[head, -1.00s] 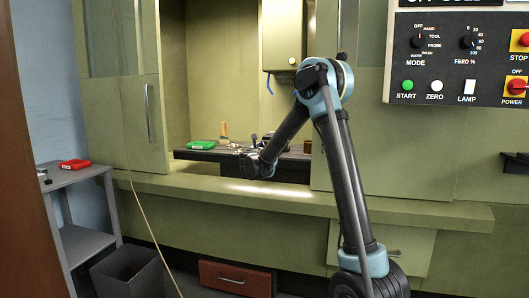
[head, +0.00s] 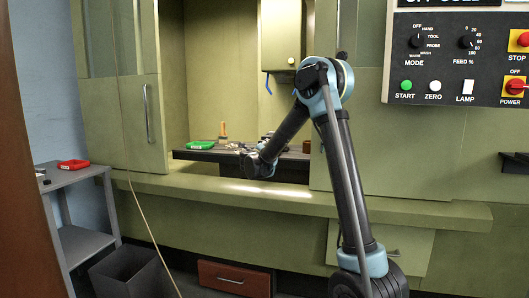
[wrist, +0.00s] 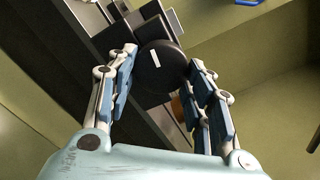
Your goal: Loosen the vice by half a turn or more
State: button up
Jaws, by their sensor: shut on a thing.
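In the wrist view, a round black knob (wrist: 162,76) with a short white mark sits between the two fingers of my gripper (wrist: 163,62). The blue pads lie on either side of it, and I take it for the vice's handle. The white mark leans a little off the picture's upright. Grey metal blocks of the vice (wrist: 158,18) show just beyond the knob. In the head view, my wrist hides most of the vice on the dark machine table, and the fingers are hard to make out.
The cabinet opening's right edge is close to my arm.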

jog(key=n, duration=0.5)
jog(key=shift+r+n, duration=0.1)
jog(key=shift+n, duration=0.3)
jog(key=shift+n, duration=0.3)
jog(key=o, duration=1)
jog(key=shift+w, duration=0.1)
jog(key=shift+o, duration=0.2)
jog(key=s+a, duration=0.2)
jog(key=s, duration=0.9)
jog(key=shift+s+a, duration=0.15)
jog(key=shift+s, duration=0.25)
